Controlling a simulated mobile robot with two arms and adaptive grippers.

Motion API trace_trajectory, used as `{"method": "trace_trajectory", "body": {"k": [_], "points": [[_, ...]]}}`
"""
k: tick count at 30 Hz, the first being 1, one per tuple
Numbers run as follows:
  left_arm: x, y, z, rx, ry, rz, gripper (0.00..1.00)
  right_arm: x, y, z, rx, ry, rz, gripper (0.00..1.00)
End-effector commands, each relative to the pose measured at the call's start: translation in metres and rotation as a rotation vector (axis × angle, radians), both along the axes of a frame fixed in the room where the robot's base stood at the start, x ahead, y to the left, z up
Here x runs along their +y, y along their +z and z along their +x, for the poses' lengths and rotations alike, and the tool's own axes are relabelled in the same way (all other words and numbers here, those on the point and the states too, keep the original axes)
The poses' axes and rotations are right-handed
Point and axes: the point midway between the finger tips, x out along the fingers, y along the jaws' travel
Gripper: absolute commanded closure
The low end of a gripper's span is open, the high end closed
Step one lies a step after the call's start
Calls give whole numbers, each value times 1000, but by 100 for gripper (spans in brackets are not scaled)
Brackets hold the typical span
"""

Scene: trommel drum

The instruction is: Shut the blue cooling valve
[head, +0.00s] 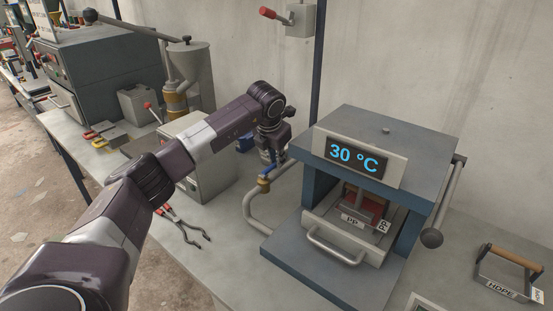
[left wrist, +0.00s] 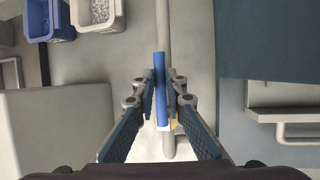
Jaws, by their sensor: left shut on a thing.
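The blue cooling valve has a brass body (head: 263,183) on a pale bent pipe (head: 250,208) at the left side of the press. In the left wrist view its long blue lever (left wrist: 160,88) runs about in line with the pipe (left wrist: 163,25). My left gripper (head: 271,160) reaches down over the valve from above. In the left wrist view the left gripper (left wrist: 161,80) has its two fingers on either side of the lever, shut on it. The fingers hide part of the lever and the valve body. My right gripper is not in view.
The press (head: 385,140) reads 30 °C and stands right of the valve, with a ball-ended lever (head: 432,238) at its right. A grey box (head: 205,175) stands left of the valve. Tongs (head: 183,225) lie on the bench in front.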

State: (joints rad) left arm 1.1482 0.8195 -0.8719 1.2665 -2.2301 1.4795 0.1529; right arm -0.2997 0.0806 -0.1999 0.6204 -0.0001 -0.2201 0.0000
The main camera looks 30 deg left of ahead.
Motion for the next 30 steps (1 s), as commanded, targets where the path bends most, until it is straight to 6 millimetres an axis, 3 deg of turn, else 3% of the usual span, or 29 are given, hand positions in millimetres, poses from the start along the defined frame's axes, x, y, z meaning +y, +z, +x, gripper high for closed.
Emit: {"method": "trace_trajectory", "body": {"k": [14, 30], "points": [[4, 1, 1, -1, 77, 0, 100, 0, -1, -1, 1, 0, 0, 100], [30, 2, -1, -3, 537, 0, 100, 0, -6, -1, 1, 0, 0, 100]]}}
